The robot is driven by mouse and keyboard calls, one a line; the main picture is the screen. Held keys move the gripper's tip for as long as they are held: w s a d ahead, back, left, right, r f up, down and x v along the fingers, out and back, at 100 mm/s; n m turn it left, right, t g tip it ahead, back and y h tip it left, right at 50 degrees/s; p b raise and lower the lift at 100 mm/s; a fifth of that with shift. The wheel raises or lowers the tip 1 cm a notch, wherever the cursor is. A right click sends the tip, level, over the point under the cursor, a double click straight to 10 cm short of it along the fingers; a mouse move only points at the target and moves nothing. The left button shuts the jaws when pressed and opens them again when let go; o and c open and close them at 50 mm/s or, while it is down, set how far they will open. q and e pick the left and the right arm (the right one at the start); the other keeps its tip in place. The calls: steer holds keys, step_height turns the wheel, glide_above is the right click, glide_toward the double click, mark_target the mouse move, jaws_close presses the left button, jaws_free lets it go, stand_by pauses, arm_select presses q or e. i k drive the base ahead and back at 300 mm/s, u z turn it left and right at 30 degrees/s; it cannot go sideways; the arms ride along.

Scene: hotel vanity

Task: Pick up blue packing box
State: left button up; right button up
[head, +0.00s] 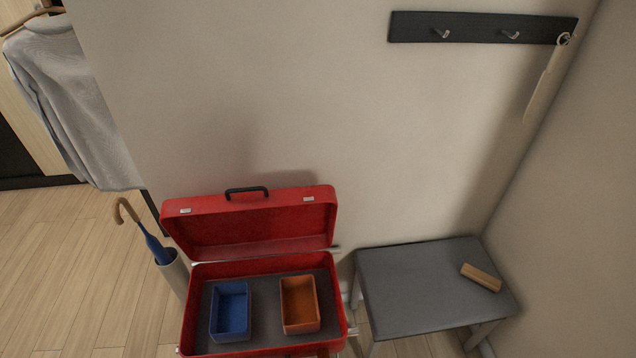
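The blue packing box (231,311) is an open-topped rectangular tray. It sits in the left half of the open red suitcase (190,328), on its dark grey lining. An orange box (300,305) of similar shape sits to its right, with a gap between them. Both boxes look empty. Neither of my grippers shows in the head view.
The suitcase lid stands open behind the boxes, against the wall side. A grey-topped bench (420,285) with a wooden brush-like block (481,277) stands right. An umbrella (152,243) in a stand (174,272) is left. A hook rail (480,28) hangs above.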

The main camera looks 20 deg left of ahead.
mark_target(229, 321)
steer(key=u, duration=1.1)
